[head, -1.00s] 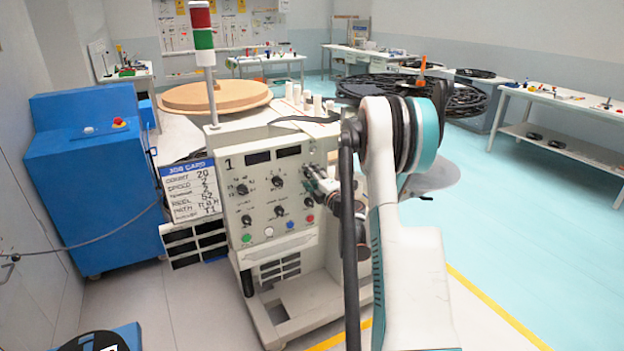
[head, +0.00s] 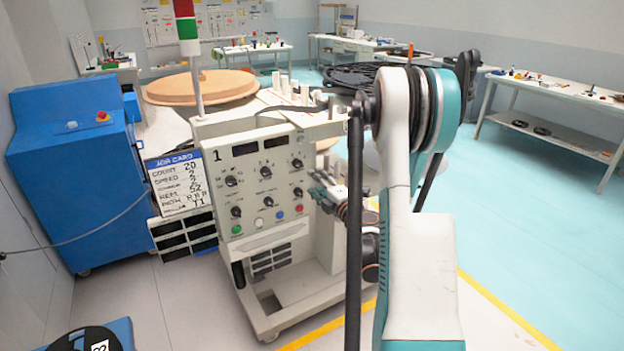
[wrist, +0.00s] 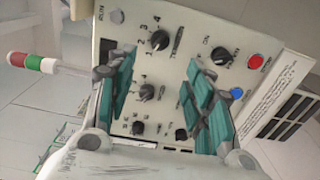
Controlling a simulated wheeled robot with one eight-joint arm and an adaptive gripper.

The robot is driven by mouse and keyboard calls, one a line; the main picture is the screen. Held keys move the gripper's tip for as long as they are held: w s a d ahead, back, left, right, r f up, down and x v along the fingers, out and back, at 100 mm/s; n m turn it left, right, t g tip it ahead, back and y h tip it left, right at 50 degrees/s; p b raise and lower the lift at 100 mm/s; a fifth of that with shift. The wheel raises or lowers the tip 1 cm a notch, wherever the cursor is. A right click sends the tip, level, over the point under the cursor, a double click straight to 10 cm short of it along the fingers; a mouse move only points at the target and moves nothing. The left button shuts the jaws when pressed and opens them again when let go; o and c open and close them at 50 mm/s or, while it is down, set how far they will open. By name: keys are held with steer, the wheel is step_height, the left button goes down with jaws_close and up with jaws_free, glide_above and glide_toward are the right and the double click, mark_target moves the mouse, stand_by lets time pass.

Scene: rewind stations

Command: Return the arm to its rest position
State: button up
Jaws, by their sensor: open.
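My arm (head: 416,265) rises at the right of the head view and bends at the top. My gripper (head: 324,192) is by the right edge of the control panel (head: 262,185) of machine 1, partly hidden by my arm. In the wrist view my gripper (wrist: 160,98) is open, with its teal fingers apart and nothing between them. Panel knobs, a red button (wrist: 257,61) and a blue button (wrist: 237,93) show beyond the fingers. I cannot tell the exact gap to the panel; no contact is clear.
A job card (head: 180,183) hangs left of the panel. A signal tower (head: 187,30) rises from the machine, also seen in the wrist view (wrist: 32,62). A blue cabinet (head: 70,180) stands left. A large black reel (head: 375,76) is behind my arm. Floor at right is clear.

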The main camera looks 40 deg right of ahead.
steer(key=shift+s, duration=0.25)
steer(key=shift+a, duration=0.1)
stand_by(0.3)
